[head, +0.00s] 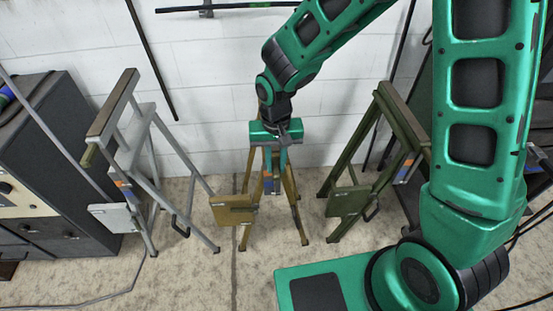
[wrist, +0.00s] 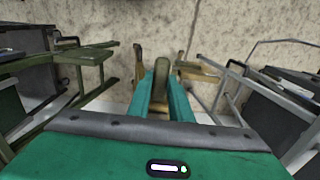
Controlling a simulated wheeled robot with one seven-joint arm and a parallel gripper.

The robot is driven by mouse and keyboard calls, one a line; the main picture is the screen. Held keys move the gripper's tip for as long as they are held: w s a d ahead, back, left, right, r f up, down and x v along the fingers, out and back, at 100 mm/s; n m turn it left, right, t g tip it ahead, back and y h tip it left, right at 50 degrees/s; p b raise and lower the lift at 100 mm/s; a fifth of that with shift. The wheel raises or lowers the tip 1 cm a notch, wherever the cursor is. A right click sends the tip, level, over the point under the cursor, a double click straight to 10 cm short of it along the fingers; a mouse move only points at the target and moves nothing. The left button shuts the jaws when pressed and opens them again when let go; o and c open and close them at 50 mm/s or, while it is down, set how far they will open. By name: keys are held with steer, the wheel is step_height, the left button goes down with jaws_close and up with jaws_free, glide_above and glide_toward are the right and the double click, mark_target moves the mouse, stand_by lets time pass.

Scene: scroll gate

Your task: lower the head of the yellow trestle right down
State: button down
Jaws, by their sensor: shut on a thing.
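The yellow trestle (head: 289,185) stands in the middle of the head view, between two other trestles, its legs spread on the floor. A flat yellow plate (head: 232,208) is low on its left side. My gripper (head: 268,172) is above it, pointing down at its top. In the wrist view my gripper's two green fingers (wrist: 163,82) are shut on the head of the yellow trestle (wrist: 161,72), a brownish beam between them. Most of the head is hidden by my gripper in the head view. I cannot tell how high the head stands.
A grey trestle (head: 145,135) stands at left and a green trestle (head: 350,190) at right, both close by. A dark cabinet (head: 60,130) is at far left. A white block wall (head: 210,130) is behind. Speckled floor (head: 190,275) is free in front.

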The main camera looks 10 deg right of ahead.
steer(key=shift+f, duration=0.1)
steer(key=c, duration=1.6)
jaws_free()
step_height(320, 180, up, 11)
steer(key=shift+f, duration=0.15)
